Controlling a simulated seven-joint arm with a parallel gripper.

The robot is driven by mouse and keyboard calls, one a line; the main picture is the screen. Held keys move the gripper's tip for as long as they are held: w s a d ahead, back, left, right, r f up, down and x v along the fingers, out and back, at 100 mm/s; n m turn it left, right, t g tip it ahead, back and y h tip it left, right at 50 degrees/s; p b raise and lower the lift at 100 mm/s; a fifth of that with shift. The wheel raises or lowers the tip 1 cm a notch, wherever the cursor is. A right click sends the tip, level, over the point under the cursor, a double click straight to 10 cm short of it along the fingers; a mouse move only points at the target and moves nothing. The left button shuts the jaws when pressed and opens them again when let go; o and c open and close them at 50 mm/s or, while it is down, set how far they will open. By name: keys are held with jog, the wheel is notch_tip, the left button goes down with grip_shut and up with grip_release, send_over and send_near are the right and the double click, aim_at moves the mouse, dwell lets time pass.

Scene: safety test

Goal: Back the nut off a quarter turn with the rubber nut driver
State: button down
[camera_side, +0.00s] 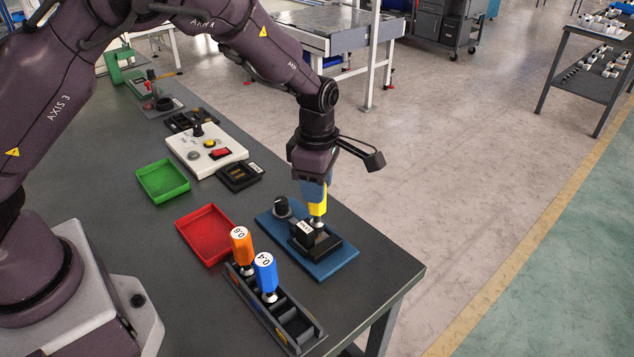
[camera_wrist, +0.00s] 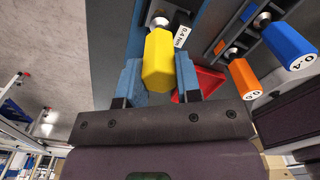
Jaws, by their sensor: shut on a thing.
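My gripper (camera_side: 315,188) is shut on a yellow hexagonal-handled driver (camera_side: 318,208). In the wrist view the yellow driver (camera_wrist: 159,60) sits between the two blue fingers of my gripper (camera_wrist: 159,84). No nut is visible. An orange driver (camera_side: 241,248) and a blue driver (camera_side: 265,272) stand in a dark rack (camera_side: 300,338); both have numbered white caps.
A black round knob (camera_side: 282,206) stands on the blue plate's left part. A red tray (camera_side: 206,235), a green tray (camera_side: 163,181) and a white control box with buttons (camera_side: 206,158) lie to the left. The dark table's (camera_side: 385,268) right edge is close to the plate.

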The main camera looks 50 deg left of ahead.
jog(key=shift+f, duration=0.75)
dwell(0.4)
jog(key=n, duration=0.3)
jog(key=shift+r, duration=2.5)
